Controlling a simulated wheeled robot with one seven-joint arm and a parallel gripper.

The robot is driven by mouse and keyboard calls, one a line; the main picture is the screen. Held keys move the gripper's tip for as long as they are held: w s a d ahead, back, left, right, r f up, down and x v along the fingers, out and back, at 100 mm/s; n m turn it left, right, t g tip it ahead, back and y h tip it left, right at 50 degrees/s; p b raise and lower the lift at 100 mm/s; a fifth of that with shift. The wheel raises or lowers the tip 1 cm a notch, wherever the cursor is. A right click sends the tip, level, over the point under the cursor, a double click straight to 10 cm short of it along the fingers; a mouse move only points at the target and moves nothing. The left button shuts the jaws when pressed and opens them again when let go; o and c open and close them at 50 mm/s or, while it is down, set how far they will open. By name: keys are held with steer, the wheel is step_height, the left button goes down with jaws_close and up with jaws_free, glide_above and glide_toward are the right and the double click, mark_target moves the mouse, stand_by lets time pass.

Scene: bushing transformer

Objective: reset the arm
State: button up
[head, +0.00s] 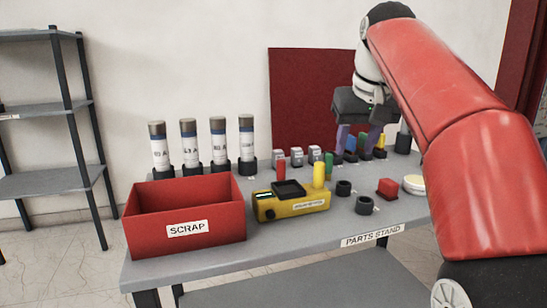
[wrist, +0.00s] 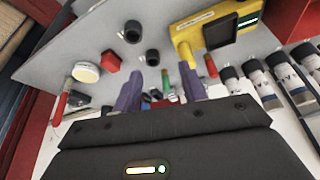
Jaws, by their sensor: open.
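My gripper (head: 359,140) is at the back right of the grey parts stand (head: 285,236), at the end of my red arm. In the wrist view its two purple fingers (wrist: 160,92) stand apart with nothing held between them. Small coloured pieces show beyond and around the fingers, including a green one (wrist: 166,82). In the head view the fingers overlap a row of small coloured parts, and I cannot tell whether they touch any. My arm hides part of the stand's right side.
A red SCRAP bin (head: 187,228), a yellow device (head: 291,205), several labelled cylinders (head: 219,143), black rings (head: 364,205), a red block (head: 387,189) and a round cream-topped part (head: 414,183) stand on the table. A dark shelf (head: 45,185) is at left.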

steer(key=s+f+m+t, duration=0.1)
steer(key=s+f, duration=2.2)
steer(key=f, duration=0.4)
steer(key=shift+s+a, duration=0.15)
steer(key=shift+f, duration=0.1)
